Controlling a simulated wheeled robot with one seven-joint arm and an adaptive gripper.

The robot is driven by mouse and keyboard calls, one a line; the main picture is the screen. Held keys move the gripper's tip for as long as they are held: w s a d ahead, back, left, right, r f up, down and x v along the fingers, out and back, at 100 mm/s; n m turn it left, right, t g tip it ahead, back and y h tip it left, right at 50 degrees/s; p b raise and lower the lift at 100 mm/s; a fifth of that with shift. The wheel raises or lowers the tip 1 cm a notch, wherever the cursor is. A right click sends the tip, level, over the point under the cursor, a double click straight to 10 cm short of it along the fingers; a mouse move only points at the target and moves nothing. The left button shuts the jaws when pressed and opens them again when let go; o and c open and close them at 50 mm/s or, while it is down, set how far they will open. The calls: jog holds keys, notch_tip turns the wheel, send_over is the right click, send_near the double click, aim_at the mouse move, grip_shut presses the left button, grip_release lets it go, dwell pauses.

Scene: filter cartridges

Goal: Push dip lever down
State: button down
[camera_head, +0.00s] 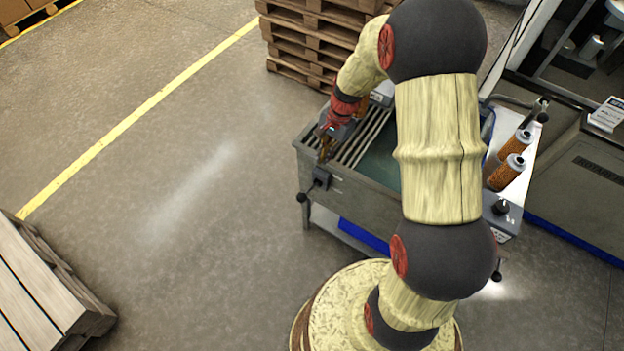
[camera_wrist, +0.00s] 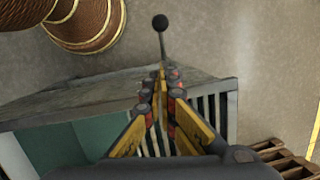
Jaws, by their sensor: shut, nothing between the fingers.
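A lever with a black ball knob (camera_head: 302,197) sticks out from a dark housing (camera_head: 322,178) on the left end of a grey metal tank (camera_head: 348,192). In the wrist view the knob (camera_wrist: 160,22) and its thin rod show just beyond my fingertips. My gripper (camera_head: 324,157) is shut and empty, pointing down above the slatted left end of the tank, close to the lever housing. In the wrist view my gripper (camera_wrist: 163,76) overlaps the base of the rod. I cannot tell whether the fingertips touch it.
Orange filter cartridges (camera_head: 511,144) stand on the right side of the bench. A second black-knobbed lever (camera_head: 497,276) is at the front right. Stacked pallets (camera_head: 290,52) stand behind the tank.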

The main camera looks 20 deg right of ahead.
jog(key=b, duration=0.3)
send_near(308, 193)
notch_tip(308, 193, down, 3)
jog(key=d, duration=0.2)
jog(key=shift+s+a+f+b, duration=0.1)
jog(key=shift+a+f+b, duration=0.1)
jog(key=shift+a+f, duration=0.4)
jog(key=shift+s+a+f+b, duration=0.15)
jog(key=shift+a+f, duration=0.2)
jog(key=shift+a, duration=0.45)
jog(key=shift+w+a, duration=0.1)
